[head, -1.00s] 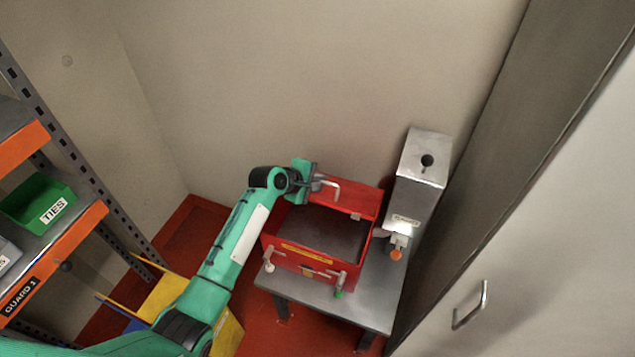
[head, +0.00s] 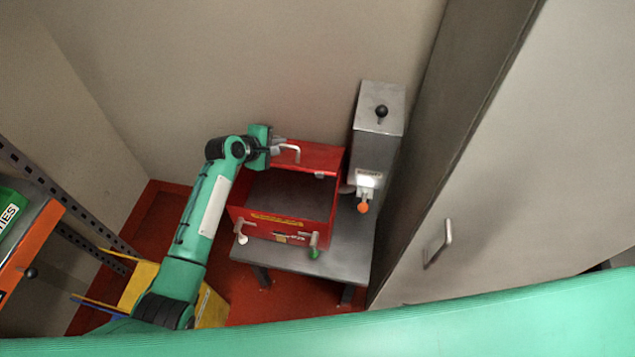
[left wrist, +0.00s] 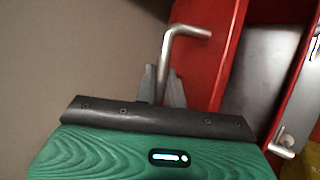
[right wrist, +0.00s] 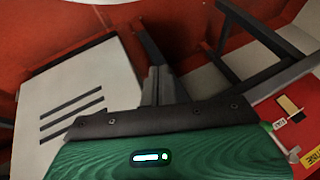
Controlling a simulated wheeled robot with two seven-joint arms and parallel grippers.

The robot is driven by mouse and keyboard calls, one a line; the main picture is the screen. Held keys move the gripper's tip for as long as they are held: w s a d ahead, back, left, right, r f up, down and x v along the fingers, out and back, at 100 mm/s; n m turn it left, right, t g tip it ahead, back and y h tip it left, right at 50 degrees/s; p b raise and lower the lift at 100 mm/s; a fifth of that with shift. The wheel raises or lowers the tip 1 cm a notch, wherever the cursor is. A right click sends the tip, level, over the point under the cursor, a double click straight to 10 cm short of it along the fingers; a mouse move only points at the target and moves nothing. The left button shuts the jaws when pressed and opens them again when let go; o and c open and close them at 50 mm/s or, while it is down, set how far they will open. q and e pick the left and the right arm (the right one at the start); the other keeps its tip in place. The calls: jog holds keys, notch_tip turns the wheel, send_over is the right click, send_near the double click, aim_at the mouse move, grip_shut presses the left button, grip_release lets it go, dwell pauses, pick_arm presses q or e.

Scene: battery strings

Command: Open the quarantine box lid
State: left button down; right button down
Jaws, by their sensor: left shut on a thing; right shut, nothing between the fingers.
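The red quarantine box (head: 320,205) stands on a grey metal table, its lid (head: 318,157) swung up at the back and its dark inside showing. My left gripper (head: 280,150) is at the raised lid, shut on the bent metal lid handle (head: 293,148). The left wrist view shows the handle (left wrist: 188,31) between the fingers (left wrist: 163,85), with the red lid (left wrist: 200,50) beside it. My right gripper (right wrist: 160,85) is shut and empty in the right wrist view, low down near table legs; the head view does not show its fingers.
A grey metal dispenser (head: 378,125) with an orange knob stands right of the box on the table (head: 345,250). A grey cabinet door (head: 530,150) is at the right. A shelf rack (head: 35,240) and yellow item (head: 140,285) are at the left.

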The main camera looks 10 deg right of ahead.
jog(key=w+a+r+m+t, duration=0.3)
jog(key=w+a+r+m, duration=0.25)
jog(key=w, duration=0.25)
jog(key=m+t+h, duration=0.8)
jog(key=m+t, duration=0.2)
jog(key=m, duration=2)
send_near(324, 174)
jog(key=w+d+f, duration=0.1)
jog(key=w+f, duration=0.2)
jog(key=w, duration=0.1)
jog(key=w+r, duration=0.1)
jog(key=w+d+r, duration=0.1)
jog(key=r, duration=0.1)
jog(key=shift+w, duration=0.1)
